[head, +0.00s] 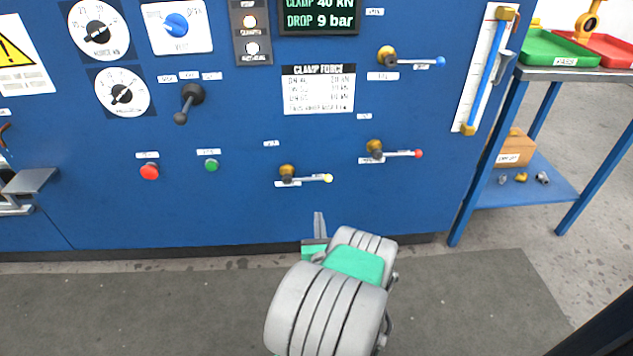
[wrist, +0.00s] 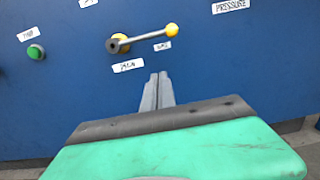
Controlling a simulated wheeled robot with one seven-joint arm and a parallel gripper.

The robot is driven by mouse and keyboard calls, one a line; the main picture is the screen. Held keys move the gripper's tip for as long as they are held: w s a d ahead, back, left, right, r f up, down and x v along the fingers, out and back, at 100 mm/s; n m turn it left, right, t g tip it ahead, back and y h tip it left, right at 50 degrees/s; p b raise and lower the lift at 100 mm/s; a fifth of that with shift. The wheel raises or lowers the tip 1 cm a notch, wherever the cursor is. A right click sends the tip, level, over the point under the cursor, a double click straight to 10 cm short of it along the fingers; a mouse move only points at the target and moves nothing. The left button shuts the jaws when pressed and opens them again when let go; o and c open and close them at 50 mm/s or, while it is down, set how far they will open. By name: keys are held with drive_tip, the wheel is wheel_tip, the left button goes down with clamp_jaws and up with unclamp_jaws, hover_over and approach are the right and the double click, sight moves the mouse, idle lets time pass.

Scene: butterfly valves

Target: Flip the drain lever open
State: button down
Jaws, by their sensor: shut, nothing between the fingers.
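The drain lever (head: 308,179) is a short metal handle with a yellow ball at its right end and a brass hub at its left, low on the blue panel. In the wrist view the drain lever (wrist: 147,37) runs from its hub up to the right, nearly level. A white label under the hub appears to read DRAIN. My gripper (head: 319,214) is below the lever in the head view, its fingers pointing at the panel. In the wrist view my gripper (wrist: 158,76) has its fingers together, empty, below the handle and apart from it.
A red-tipped lever (head: 400,154) sits up and right of the drain lever, and a blue-tipped lever (head: 415,62) higher. A red button (head: 149,171) and green button (head: 211,165) are at left. A blue-framed table (head: 530,190) stands at right. The panel around the drain lever is clear.

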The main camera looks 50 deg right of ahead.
sight(307, 179)
drive_tip(key=w+d+r, duration=0.4)
drive_tip(key=w+d, duration=0.1)
drive_tip(key=d, duration=0.1)
drive_tip(key=shift+w+d+p, duration=0.15)
drive_tip(key=shift+w+p, duration=0.2)
